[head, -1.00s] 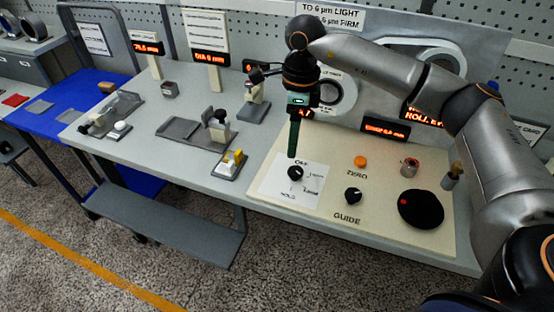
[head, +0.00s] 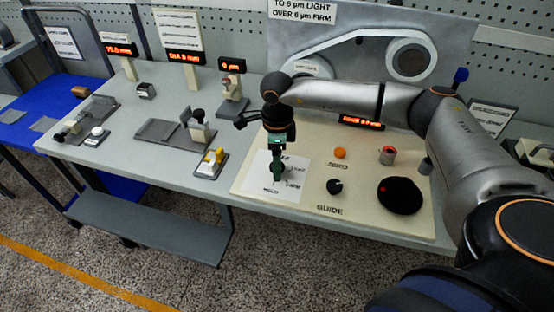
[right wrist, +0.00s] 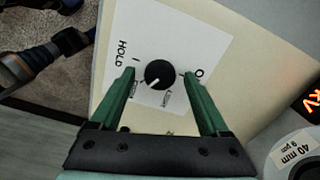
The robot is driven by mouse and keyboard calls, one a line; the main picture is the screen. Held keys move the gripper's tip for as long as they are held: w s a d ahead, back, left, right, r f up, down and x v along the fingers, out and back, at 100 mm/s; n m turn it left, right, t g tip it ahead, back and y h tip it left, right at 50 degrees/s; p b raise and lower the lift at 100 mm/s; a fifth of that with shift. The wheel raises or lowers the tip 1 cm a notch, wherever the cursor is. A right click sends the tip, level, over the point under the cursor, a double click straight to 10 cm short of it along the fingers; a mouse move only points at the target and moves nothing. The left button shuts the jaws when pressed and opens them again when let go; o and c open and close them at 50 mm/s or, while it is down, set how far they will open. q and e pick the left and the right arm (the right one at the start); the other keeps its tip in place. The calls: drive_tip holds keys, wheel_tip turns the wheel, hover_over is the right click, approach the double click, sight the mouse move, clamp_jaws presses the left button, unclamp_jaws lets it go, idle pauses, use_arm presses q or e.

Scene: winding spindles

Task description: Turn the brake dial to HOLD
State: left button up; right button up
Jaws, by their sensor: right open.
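The brake dial (right wrist: 158,74) is a round black knob on a white label card (right wrist: 209,40). Its white pointer mark points to the lower left in the right wrist view. The word HOLD is printed to the upper left of the knob there; a label starting with O is at the right, partly hidden by a finger. My right gripper (right wrist: 158,73) is open, with one green finger on each side of the knob and visible gaps between. In the head view my right gripper (head: 277,178) points down over the card (head: 262,188) and hides much of the dial.
On the cream panel (head: 250,165) are an orange button (head: 340,153), a GUIDE knob (head: 334,186), a red-topped post (head: 388,155) and a large black disc (head: 400,196). A yellow-topped fixture (head: 212,162) stands left of the panel.

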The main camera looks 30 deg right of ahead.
drive_tip(key=shift+f, duration=0.1)
clamp_jaws()
idle(0.7)
